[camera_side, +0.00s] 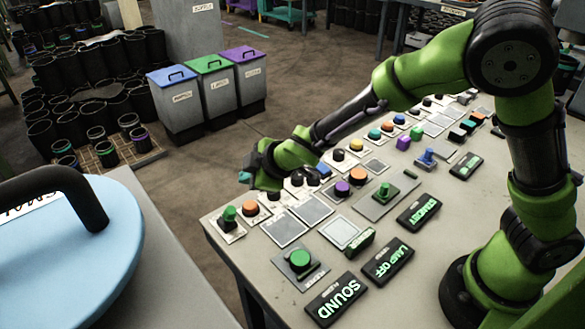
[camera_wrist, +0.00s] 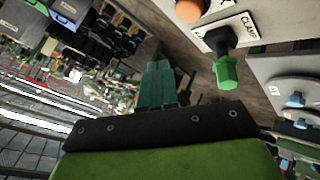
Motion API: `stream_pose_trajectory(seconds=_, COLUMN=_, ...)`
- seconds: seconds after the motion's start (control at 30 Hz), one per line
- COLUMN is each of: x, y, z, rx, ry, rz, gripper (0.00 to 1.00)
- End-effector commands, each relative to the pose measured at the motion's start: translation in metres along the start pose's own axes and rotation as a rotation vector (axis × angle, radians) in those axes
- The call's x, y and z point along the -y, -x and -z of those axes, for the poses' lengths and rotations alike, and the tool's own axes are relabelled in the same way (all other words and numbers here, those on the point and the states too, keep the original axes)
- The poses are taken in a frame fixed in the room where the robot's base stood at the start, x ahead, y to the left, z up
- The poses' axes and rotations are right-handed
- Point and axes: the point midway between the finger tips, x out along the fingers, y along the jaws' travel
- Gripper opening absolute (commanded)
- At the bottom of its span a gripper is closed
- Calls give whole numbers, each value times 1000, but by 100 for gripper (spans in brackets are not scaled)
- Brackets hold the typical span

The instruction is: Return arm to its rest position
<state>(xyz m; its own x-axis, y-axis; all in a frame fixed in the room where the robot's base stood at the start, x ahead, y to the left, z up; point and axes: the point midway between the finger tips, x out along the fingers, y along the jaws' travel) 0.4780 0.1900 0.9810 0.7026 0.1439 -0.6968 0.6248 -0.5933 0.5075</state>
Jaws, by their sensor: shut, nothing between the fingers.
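My gripper (camera_side: 247,174) is at the end of my green and black arm, which reaches left across the control table (camera_side: 228,233). It hangs above the far left edge of the table, close to an orange button (camera_side: 250,208) and a green lever (camera_side: 229,214). In the wrist view my gripper's green fingers (camera_wrist: 158,88) are together and empty. The green lever (camera_wrist: 226,72), on a plate marked CLAMP, stands to the right of the fingers, apart from them. The orange button (camera_wrist: 189,10) is above it. The fingertips are small and partly hidden in the side view.
A blue round lid (camera_side: 95,265) with a black handle is at lower left.

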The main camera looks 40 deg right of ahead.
Motion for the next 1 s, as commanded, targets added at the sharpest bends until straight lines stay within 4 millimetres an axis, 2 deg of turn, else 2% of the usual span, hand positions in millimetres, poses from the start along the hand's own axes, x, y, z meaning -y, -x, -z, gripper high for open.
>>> stream_pose_trajectory(seconds=0.5, x=0, y=0, z=-1, rx=4, ry=-9, rz=1, gripper=0)
stream_pose_trajectory(seconds=0.57, x=2, y=0, z=-5, rx=22, ry=-31, rz=7, gripper=0)
stream_pose_trajectory(seconds=0.67, x=14, y=2, z=-24, rx=100, ry=-107, rz=42, gripper=0)
stream_pose_trajectory(seconds=0.77, x=25, y=24, z=-41, rx=187, ry=-266, rz=98, gripper=0)
stream_pose_trajectory(seconds=1.0, x=20, y=106, z=-74, rx=320, ry=-702, rz=202, gripper=0)
